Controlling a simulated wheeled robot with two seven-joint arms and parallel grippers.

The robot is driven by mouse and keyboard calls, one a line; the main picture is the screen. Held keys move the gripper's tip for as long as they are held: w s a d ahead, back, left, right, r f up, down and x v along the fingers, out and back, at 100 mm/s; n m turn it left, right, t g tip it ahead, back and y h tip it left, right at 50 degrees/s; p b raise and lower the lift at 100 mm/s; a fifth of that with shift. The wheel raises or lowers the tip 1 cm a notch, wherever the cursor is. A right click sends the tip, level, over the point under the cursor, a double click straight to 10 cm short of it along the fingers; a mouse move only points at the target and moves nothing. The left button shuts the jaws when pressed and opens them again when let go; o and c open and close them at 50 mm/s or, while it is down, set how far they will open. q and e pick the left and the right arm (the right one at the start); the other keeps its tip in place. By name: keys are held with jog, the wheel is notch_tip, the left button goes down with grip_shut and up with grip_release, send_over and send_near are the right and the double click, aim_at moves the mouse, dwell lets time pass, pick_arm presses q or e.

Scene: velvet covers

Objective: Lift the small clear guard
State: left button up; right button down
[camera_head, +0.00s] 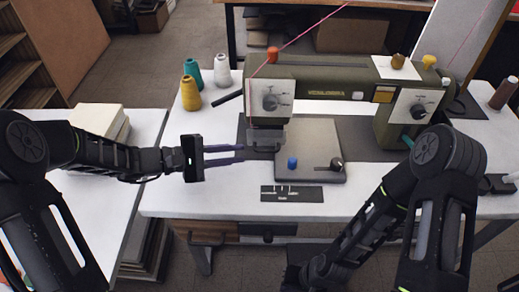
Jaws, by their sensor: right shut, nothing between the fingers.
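An olive-green sewing machine (325,85) stands on the white table. Below its left head, by the needle area, is a small pale, see-through-looking piece (264,139) that seems to be the clear guard; it is too small to make out well. My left gripper (241,154) points right, just left of this piece and apart from it. Its two fingers show a narrow gap with nothing between them. My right gripper (294,279) is low at the bottom edge, in front of the table and far from the machine's head; its fingertips are hard to see.
A dark label strip (292,194) lies in front. Thread cones (191,93) stand at the back left. The table's front left is clear.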

aim_at(261, 151)
pick_arm(q)
jog(key=x, duration=0.7)
jog(key=shift+d+p, duration=0.15)
jog(key=shift+p, duration=0.2)
grip_shut()
jog(key=shift+f, duration=0.1)
